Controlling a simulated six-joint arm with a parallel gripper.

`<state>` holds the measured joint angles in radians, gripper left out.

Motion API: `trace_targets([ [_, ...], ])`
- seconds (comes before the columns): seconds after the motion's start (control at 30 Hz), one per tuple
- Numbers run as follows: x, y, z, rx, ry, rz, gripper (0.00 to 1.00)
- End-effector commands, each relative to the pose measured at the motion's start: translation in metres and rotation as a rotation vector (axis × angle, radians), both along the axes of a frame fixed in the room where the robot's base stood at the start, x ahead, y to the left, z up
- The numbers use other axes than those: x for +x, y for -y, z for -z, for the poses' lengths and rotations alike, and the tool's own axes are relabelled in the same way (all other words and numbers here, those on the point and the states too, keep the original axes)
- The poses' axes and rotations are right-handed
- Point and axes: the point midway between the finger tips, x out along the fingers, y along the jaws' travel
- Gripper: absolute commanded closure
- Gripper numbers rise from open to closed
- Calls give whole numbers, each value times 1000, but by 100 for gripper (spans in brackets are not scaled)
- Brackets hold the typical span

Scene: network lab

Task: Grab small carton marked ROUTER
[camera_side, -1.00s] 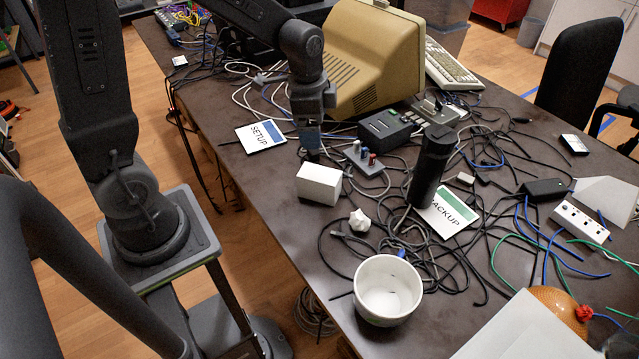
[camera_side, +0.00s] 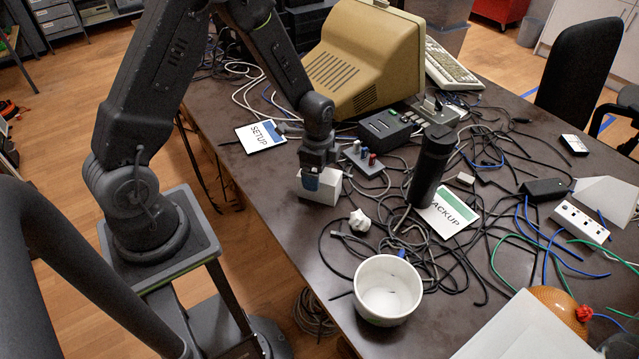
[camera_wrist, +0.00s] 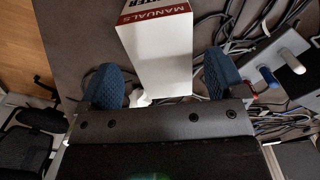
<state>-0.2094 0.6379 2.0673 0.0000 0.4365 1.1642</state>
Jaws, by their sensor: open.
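The small white carton (camera_side: 330,191) stands on the dark table. In the wrist view the carton (camera_wrist: 160,62) has a red band reading MANUALS, with partly cut-off black letters ending in TER beside it. My gripper (camera_side: 314,180) is down at the carton in the side view and covers part of it. In the wrist view my gripper (camera_wrist: 163,82) is open, with one blue padded finger on each side of the carton's near end. Gaps show between the fingers and the carton, and I see no clear contact.
A hub with small sticks (camera_side: 367,160) stands close behind the carton. A white crumpled piece (camera_side: 359,221), a white cup (camera_side: 387,290) and a black bottle (camera_side: 431,165) are nearby. Loose cables cover much of the table. The SETUP card (camera_side: 260,136) lies behind left.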

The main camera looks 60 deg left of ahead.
Motion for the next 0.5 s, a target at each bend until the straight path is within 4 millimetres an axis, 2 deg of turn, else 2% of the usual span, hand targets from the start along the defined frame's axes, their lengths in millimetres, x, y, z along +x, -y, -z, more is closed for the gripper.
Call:
trace_targets([
  [0.33,3,0,43,-1,-4,-1,11],
  [0.5,4,0,52,0,0,-1,11],
])
